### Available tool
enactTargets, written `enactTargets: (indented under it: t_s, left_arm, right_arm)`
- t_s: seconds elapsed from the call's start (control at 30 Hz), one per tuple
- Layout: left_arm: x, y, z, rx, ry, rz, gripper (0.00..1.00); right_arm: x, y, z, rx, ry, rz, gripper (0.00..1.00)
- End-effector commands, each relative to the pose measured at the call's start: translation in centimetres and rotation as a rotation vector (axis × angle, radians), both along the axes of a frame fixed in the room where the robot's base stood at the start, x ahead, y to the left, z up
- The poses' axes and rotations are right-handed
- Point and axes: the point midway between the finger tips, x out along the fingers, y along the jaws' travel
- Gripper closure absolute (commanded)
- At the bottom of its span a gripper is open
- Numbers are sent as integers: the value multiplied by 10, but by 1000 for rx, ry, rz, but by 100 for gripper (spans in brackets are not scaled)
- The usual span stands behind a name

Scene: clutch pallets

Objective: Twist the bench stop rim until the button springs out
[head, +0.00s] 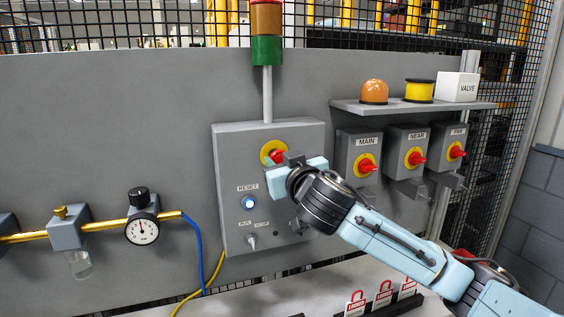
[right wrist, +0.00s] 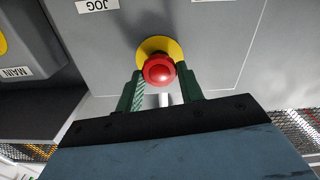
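The bench stop is a red mushroom button (head: 277,156) on a yellow disc (head: 265,150), high on the front of a grey control box (head: 230,170). My right gripper (head: 283,159) is at it and partly covers it in the head view. In the right wrist view, the red button (right wrist: 160,70) sits between the two green fingers (right wrist: 160,82), against the yellow disc (right wrist: 155,46). The fingers appear to touch its rim on both sides. Whether the button is pressed in or out cannot be told. My left gripper is not in view.
The box also carries a lit blue reset button (head: 248,202) and a run switch (head: 252,240). A gauge (head: 142,229) and brass pipe are at left. Red lockout tags (head: 382,293) stand below.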

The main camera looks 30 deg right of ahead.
Motion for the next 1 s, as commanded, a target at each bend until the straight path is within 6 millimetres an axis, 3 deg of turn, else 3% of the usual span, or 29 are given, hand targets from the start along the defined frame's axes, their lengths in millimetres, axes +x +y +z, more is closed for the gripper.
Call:
enactTargets:
  t_s: [0.37, 1.0]
  left_arm:
    - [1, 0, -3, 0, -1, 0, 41]
    - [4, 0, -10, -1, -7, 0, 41]
  right_arm:
    - [0, 0, -2, 51, -10, 0, 86]
    - [0, -1, -1, 489, -114, -1, 86]
